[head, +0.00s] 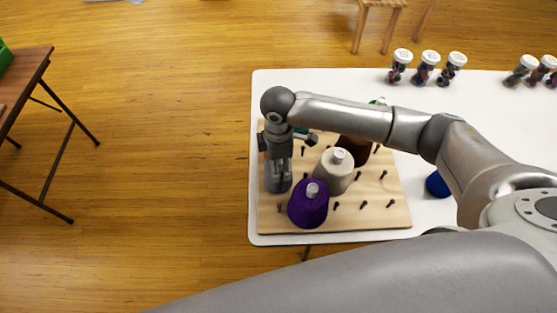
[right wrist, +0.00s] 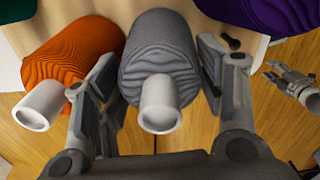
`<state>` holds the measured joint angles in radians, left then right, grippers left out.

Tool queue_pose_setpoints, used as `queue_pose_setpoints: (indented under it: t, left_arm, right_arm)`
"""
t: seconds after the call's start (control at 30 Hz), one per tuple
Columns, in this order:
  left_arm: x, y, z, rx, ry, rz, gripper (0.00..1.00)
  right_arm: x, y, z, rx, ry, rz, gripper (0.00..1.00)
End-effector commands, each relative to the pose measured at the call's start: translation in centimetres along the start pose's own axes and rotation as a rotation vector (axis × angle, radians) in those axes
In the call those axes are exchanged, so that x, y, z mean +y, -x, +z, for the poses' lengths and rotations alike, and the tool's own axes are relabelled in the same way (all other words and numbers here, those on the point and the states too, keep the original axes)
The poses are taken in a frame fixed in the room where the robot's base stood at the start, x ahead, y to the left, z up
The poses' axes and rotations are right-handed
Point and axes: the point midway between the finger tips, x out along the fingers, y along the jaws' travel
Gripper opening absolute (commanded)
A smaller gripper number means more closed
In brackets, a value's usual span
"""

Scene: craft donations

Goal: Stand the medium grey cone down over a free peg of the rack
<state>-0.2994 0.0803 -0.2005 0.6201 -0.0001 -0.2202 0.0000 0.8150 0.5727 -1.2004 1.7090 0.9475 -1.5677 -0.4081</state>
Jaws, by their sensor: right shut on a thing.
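The grey cone (right wrist: 158,58), with a white tip, is between the fingers of my right gripper (right wrist: 158,88), which is shut on it. In the head view my right gripper (head: 278,180) is over the left edge of the wooden rack (head: 375,217), left of the purple cone (head: 308,207). I cannot tell whether the cone rests on the rack or covers a peg. One bare peg (head: 281,208) shows just below the gripper, and several more stand to the right. A metal gripper, seemingly my left (right wrist: 290,82), shows at the right of the wrist view, its opening unclear.
A beige cone (head: 332,175) and a brown cone (head: 353,152) stand on the rack. An orange cone (right wrist: 70,55) is close beside the grey one. A blue object (head: 437,186) lies right of the rack. Several jars (head: 427,68) line the back of the white table (head: 330,84).

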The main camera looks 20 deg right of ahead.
Motion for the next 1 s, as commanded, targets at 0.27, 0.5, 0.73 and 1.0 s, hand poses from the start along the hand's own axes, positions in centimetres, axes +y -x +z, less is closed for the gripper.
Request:
queue_pose_setpoints:
  t: [0.27,0.5,0.73,1.0]
  left_arm:
    - [0.0,0.2,0.0,-0.001,0.0,0.0,0.4]
    - [0.0,0.1,0.0,-0.001,0.0,0.0,0.4]
    - [0.0,0.1,0.1,-0.002,0.001,0.0,0.4]
    - [0.0,0.1,0.1,-0.002,0.001,0.0,0.4]
  right_arm:
    - [0.0,-0.3,0.0,0.001,0.0,0.0,0.65]
    - [0.0,-0.3,0.0,0.0,0.0,0.0,0.88]
    - [0.0,-0.4,0.0,0.0,0.0,0.0,0.88]
    - [0.1,2.2,-0.1,0.002,0.001,0.003,0.88]
